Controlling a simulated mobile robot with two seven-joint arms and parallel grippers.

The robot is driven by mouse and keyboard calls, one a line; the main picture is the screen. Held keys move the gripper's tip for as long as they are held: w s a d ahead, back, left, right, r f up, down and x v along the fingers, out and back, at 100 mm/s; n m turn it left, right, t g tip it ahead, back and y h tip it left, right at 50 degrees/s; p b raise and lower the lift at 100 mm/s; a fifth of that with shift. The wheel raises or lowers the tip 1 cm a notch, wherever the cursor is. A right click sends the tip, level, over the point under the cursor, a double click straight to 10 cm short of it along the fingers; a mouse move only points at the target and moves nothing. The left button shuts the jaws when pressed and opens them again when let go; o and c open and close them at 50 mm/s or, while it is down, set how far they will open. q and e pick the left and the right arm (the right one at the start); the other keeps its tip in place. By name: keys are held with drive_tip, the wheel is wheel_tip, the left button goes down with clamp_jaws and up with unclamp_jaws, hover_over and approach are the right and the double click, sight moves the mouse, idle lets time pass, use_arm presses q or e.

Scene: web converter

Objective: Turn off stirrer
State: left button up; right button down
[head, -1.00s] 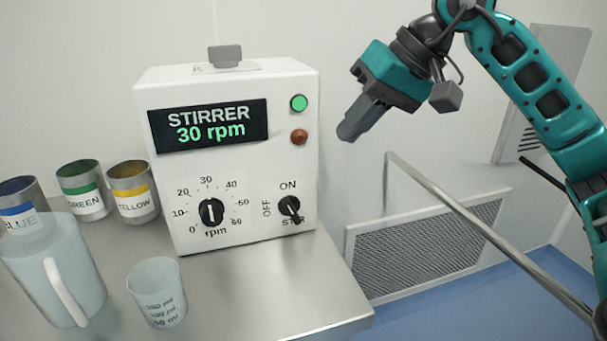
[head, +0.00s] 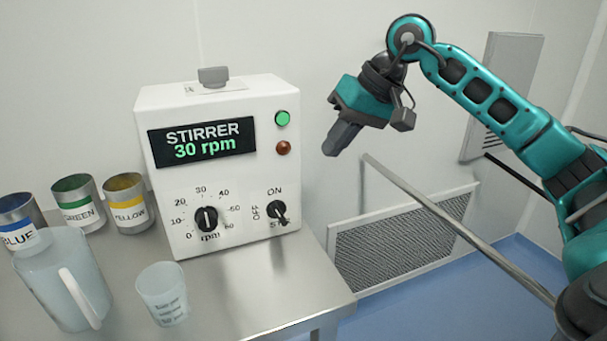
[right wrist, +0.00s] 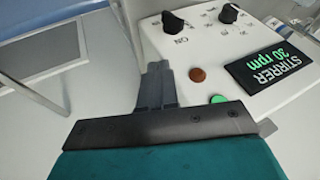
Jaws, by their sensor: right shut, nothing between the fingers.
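The rpm knob (head: 206,219) points up near 30. The ON/OFF/STR switch knob (head: 276,213) is black, and its pointer slants toward the lower right. A green button or lamp (head: 282,118) is bright, above a dark red one (head: 284,148). My right gripper (head: 331,150) is shut and empty, in the air right of the box and apart from it. In the right wrist view its fingers (right wrist: 157,80) are together beside the box. My left gripper is not in view.
Cans labelled blue (head: 20,222), green (head: 79,205) and yellow (head: 128,202), a clear jug (head: 62,280) and a small beaker (head: 163,293) stand left on the steel table (head: 260,285). A metal rail (head: 455,230) runs at right. The space before the stirrer's switch is clear.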

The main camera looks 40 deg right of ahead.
approach(275, 202)
wheel_tip(275, 202, down, 5)
drive_tip(key=w+d, duration=0.2)
drive_tip(key=d, duration=0.1)
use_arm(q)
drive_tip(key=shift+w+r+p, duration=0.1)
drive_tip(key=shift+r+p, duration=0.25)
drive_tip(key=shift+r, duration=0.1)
use_arm(e)
drive_tip(key=shift+w+a+f, duration=0.1)
drive_tip(key=shift+a+f, duration=0.1)
drive_tip(key=shift+a, duration=0.45)
drive_tip(key=shift+w+a+f, duration=0.1)
drive_tip(key=shift+a+f, duration=0.1)
drive_tip(key=shift+a, duration=0.45)
drive_tip(key=shift+w+a+f, duration=0.1)
drive_tip(key=shift+a+f, duration=0.1)
drive_tip(key=shift+a, duration=0.4)
